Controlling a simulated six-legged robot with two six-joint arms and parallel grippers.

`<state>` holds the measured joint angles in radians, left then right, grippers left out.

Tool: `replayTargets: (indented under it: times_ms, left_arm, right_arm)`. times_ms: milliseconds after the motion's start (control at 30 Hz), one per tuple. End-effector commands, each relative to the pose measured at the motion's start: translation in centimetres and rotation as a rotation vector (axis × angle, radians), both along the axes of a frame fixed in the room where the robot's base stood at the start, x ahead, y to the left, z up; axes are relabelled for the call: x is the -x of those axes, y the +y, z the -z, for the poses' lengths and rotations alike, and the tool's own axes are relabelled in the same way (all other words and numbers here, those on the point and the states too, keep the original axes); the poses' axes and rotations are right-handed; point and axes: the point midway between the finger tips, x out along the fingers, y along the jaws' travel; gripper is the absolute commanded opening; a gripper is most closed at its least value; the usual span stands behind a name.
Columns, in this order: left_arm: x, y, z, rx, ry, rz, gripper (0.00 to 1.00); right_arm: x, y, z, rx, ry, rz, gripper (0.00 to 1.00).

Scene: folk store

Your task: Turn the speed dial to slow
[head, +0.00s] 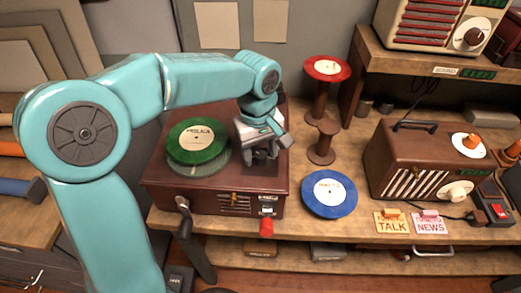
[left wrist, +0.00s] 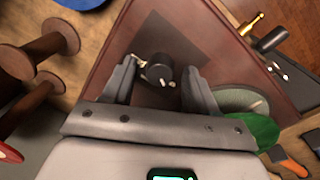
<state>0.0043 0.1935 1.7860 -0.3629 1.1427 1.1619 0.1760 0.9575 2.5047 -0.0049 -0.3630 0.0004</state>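A dark round knob (left wrist: 160,76), which looks like the speed dial, stands on the top of the brown record player. Small pale marks sit by it; I cannot read any label or setting. The record player (head: 215,202) stands on the bench in the head view, with a green record (head: 197,141) at its left. My left gripper (head: 262,155) points down over the right part of its top and hides the knob there. In the left wrist view this gripper (left wrist: 159,80) is open, its fingers on either side of the knob, with gaps visible. My right gripper is not in view.
A crank (head: 185,215) and a red knob (head: 266,228) stick out at the player's front. A blue record (head: 329,194), a spool stand (head: 322,140), a brown radio (head: 410,160) and two cards lie to the right. Bare bench shows between them.

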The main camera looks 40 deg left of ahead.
Motion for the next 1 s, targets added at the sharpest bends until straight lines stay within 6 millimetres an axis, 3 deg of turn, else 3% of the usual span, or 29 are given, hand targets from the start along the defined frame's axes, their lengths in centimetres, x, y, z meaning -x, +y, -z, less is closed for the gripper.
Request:
replayTargets:
  times_ms: [233,367,800,1000]
  left_arm:
    - [0.0,-0.1,-0.1,0.001,0.003,0.001,0.58]
    - [0.0,0.0,-1.5,0.001,0.000,0.002,0.58]
    - [0.5,0.2,-12.6,0.002,-0.001,0.002,0.58]
    - [0.6,0.3,-15.6,0.001,0.002,0.001,0.58]
  right_arm:
    - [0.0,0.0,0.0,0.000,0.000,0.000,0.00]
    - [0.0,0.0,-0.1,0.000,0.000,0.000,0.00]
    - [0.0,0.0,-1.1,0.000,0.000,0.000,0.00]
    - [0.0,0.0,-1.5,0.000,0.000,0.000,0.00]
